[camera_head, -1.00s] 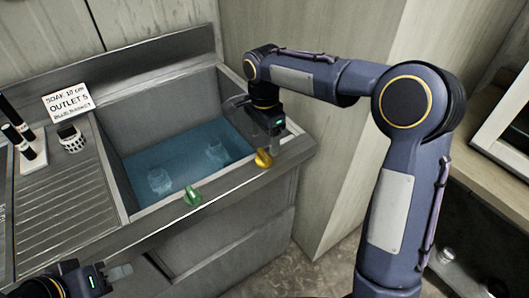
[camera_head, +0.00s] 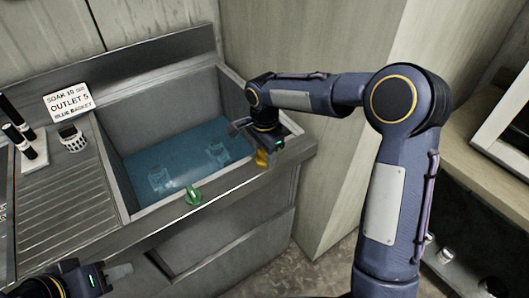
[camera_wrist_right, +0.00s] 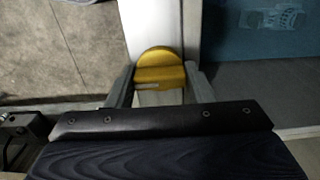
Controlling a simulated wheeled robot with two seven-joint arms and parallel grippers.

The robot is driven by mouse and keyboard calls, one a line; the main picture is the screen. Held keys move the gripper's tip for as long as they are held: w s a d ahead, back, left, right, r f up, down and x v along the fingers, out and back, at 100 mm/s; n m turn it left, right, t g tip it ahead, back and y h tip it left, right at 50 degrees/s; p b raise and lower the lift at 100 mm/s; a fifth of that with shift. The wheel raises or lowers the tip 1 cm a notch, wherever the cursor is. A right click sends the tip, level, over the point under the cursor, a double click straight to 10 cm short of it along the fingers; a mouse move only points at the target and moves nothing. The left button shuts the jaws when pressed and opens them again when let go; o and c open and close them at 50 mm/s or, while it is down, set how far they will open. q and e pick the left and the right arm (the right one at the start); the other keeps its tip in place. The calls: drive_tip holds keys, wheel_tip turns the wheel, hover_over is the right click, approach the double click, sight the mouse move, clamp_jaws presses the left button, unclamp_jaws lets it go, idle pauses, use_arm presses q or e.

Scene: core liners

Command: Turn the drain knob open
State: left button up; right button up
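A yellow knob (camera_head: 262,158) sits on the front rim of the sink at the right. A green knob (camera_head: 193,195) sits on the same rim further left. The pictures do not label which one is the drain. My right gripper (camera_head: 255,140) is at the yellow knob and partly hides it. In the right wrist view the yellow knob (camera_wrist_right: 160,68) stands between the two fingers of my right gripper (camera_wrist_right: 161,80), one on each side and very close; firm contact cannot be made out. My left gripper (camera_head: 120,272) is at the bottom left, away from both knobs.
The sink (camera_head: 150,112) holds blue water with glassy items (camera_head: 160,180) under it. A sign (camera_head: 68,101), a white and black container (camera_head: 72,138) and a stand with dark rods (camera_head: 33,160) are on the left. A wooden wall rises right of the sink.

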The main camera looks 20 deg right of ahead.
drive_tip(key=shift+c, duration=1.4)
drive_tip(key=shift+o, duration=0.2)
drive_tip(key=n, duration=0.8)
drive_tip(key=shift+n, duration=0.3)
drive_tip(key=n+p, duration=0.1)
drive_tip(key=n, duration=0.8)
drive_tip(key=shift+w+n, duration=0.1)
drive_tip(key=shift+n, duration=0.2)
